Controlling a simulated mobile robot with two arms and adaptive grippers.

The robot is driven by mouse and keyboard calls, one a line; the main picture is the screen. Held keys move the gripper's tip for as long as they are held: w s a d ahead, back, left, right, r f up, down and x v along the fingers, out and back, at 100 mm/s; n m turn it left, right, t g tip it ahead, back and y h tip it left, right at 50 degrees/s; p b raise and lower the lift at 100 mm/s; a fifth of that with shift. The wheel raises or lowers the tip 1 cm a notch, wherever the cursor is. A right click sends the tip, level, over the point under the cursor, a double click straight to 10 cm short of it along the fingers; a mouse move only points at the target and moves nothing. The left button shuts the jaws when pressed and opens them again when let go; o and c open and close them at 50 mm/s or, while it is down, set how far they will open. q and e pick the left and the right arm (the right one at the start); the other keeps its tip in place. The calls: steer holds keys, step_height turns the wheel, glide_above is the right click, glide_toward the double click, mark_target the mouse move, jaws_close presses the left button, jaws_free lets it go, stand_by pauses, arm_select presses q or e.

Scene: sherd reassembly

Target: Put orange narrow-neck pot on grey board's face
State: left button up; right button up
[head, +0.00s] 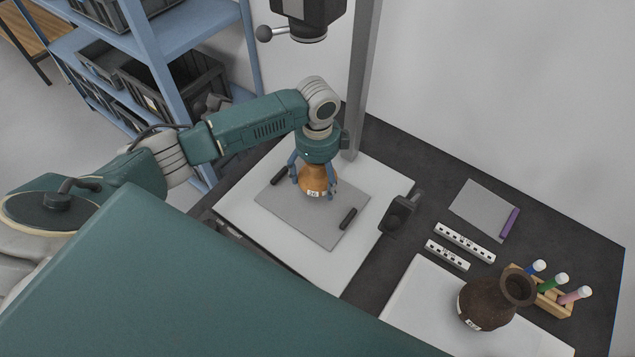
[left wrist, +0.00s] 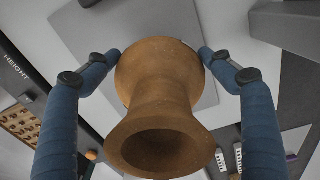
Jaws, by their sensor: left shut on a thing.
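The orange narrow-neck pot (head: 316,181) is at the grey board (head: 325,229), under my left gripper (head: 314,184). A small white label shows on its lower side. The blue fingers are shut on the pot, one on each side; the left wrist view shows the pot (left wrist: 160,95) mouth toward the camera between the fingertips (left wrist: 161,58). The grey board also shows in the left wrist view (left wrist: 150,20). I cannot tell whether the pot's base touches the board. My right gripper is not in view.
The board lies on a white sheet (head: 383,181) with black bars (head: 348,219) at its edges. A grey post (head: 362,80) stands behind. To the right are a black device (head: 399,212), scale bars (head: 464,242), a dark brown pot (head: 485,305) and a marker rack (head: 553,300).

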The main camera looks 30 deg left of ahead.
mark_target(318, 185)
arm_select(q)
step_height(318, 185, down, 3)
steer(key=shift+w+f, duration=0.1)
steer(key=shift+f, duration=0.2)
steer(key=o, duration=1.3)
steer(key=shift+f, duration=0.15)
steer(key=o, duration=0.4)
steer(key=shift+r, duration=0.5)
step_height(318, 185, up, 12)
steer(key=shift+f+b, duration=0.25)
steer(key=shift+b, duration=0.2)
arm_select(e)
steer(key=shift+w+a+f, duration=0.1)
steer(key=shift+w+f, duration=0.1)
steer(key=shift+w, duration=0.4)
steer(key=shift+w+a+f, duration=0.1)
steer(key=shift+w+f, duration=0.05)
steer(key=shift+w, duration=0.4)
